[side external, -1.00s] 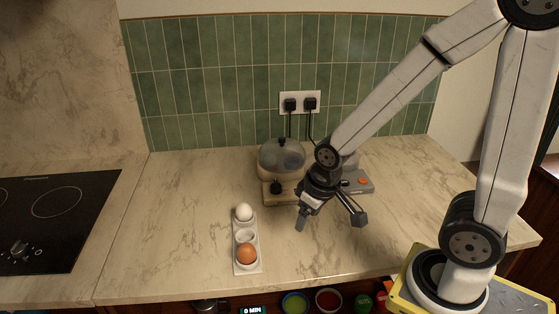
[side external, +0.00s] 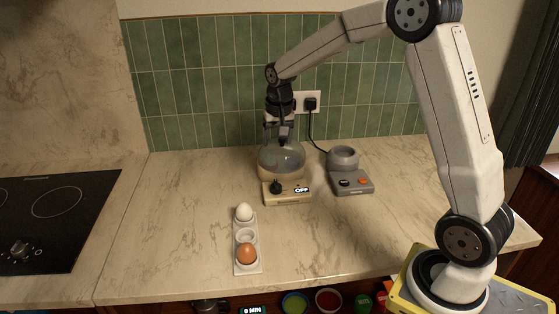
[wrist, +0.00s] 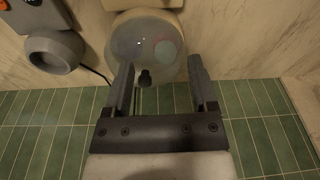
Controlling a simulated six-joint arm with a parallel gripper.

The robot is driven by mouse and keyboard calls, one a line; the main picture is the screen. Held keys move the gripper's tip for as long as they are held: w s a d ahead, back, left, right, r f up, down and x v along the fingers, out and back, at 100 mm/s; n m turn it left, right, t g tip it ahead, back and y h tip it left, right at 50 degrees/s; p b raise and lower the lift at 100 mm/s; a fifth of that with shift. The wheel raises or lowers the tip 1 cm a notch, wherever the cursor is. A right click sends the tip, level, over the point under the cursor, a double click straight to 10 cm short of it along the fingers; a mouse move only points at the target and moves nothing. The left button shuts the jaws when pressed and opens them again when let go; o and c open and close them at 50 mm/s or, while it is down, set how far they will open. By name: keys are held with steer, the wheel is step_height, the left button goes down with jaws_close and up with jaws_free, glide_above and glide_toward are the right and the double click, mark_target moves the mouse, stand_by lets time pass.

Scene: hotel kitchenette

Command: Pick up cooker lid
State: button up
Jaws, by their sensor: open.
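The cooker lid (side external: 270,157) is a clear dome sitting on the beige egg cooker (side external: 287,195), whose display reads OFF. In the wrist view the lid (wrist: 140,42) lies just beyond my fingertips, with its dark knob (wrist: 145,78) between the two fingers in the picture. My gripper (side external: 282,138) points down right above the lid, open and empty. In the wrist view my gripper (wrist: 159,68) shows its two fingers spread apart. In the side view the gripper hides the knob. I cannot tell whether the fingers are level with the knob.
A grey appliance (side external: 352,182) with a round cup stands right of the cooker. An egg holder (side external: 248,265) with a white egg (side external: 244,212) and a brown egg (side external: 247,253) stands in front. A tiled wall (side external: 190,90) with sockets is close behind.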

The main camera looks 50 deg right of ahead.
mark_target(282, 140)
steer(key=w+d+m, duration=0.1)
steer(key=d, duration=0.1)
steer(key=w+d+r+m, duration=0.1)
steer(key=d, duration=0.2)
steer(key=w+d+r+m, duration=0.1)
steer(key=w+d, duration=0.1)
steer(key=shift+d+r+g, duration=0.2)
steer(key=shift+r+g, duration=0.05)
steer(key=shift+g, duration=0.05)
steer(key=shift+w+d+f, duration=0.15)
steer(key=shift+f, duration=1.8)
steer(key=shift+w+d+f, duration=0.1)
steer(key=shift+d+f, duration=0.05)
steer(key=shift+f, duration=1.8)
jaws_close()
